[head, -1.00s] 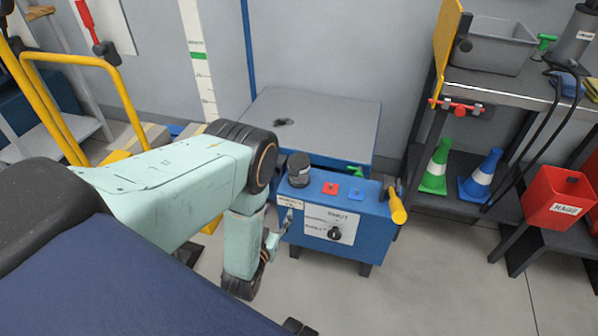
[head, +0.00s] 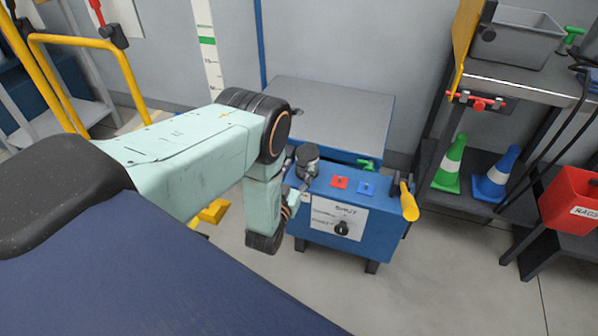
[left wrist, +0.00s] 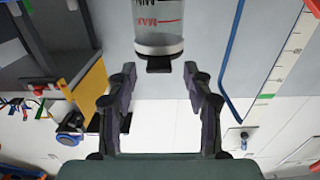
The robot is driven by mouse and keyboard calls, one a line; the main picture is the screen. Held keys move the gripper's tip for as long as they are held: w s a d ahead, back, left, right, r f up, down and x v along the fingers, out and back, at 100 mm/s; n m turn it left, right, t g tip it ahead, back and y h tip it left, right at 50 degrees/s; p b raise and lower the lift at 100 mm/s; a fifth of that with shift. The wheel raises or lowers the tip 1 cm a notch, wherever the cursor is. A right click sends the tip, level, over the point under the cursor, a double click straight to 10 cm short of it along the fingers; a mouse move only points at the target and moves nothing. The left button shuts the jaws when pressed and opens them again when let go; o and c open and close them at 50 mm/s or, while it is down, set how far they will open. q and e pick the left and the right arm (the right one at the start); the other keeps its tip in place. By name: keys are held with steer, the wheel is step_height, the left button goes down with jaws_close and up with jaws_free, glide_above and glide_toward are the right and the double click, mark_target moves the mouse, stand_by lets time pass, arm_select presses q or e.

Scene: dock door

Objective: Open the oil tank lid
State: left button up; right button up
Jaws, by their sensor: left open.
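The tank with its dark round lid (head: 307,152) stands on the left part of the blue box unit (head: 340,225) in the head view. My left gripper (left wrist: 159,72) is open and empty. Its two fingers lie on either side of the dark piece, with gaps, and no contact shows. In the head view my left arm partly hides this gripper beside the tank. My right gripper is not in view.
A grey flat-topped box (head: 335,112) stands behind the unit. The unit bears red (head: 340,183) and blue (head: 367,189) blocks and a yellow handle (head: 408,202). A shelf with green (head: 451,166) and blue (head: 496,175) cones stands at right.

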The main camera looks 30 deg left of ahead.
arm_select(q)
steer(key=shift+w, duration=0.45)
steer(key=shift+c, duration=0.4)
jaws_close()
